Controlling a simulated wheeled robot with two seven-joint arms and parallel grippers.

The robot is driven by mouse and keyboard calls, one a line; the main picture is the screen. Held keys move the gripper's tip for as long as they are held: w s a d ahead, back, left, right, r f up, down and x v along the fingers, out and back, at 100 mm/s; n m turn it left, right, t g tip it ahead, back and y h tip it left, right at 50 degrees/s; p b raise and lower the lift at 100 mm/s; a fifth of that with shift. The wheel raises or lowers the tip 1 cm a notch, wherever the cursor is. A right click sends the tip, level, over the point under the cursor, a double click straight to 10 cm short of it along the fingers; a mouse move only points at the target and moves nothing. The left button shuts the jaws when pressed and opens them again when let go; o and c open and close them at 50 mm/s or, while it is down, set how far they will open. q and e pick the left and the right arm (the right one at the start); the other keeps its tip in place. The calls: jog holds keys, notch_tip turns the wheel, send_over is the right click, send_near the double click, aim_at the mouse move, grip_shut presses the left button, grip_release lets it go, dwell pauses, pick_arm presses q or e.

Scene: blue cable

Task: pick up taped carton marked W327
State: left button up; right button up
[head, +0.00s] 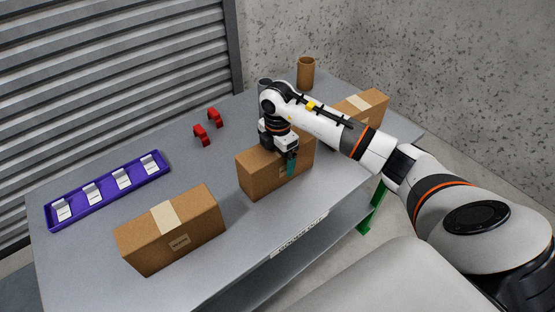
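Three brown cartons stand on the grey table. The left carton (200,233) has a pale tape strip and a small label too small to read. The middle carton (258,180) is under my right gripper (287,160), which points down over its top. One teal-tipped finger shows against the carton's front face. The other finger is hidden, so I cannot tell whether the grip is closed on it. The right carton (372,106), with pale tape, is partly behind my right arm. No W327 mark is legible on any carton. My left gripper is out of view.
A purple tray (105,205) with several white pieces lies at the left. Red brackets (202,134) stand behind the middle carton. A brown cup-like container (306,72) is at the back. A shutter and concrete wall bound the table. The table between the tray and brackets is clear.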

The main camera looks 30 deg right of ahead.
jog(key=shift+f, duration=0.55)
jog(key=c, duration=1.5)
jog(key=shift+r, duration=0.1)
jog(key=shift+w+r, duration=0.1)
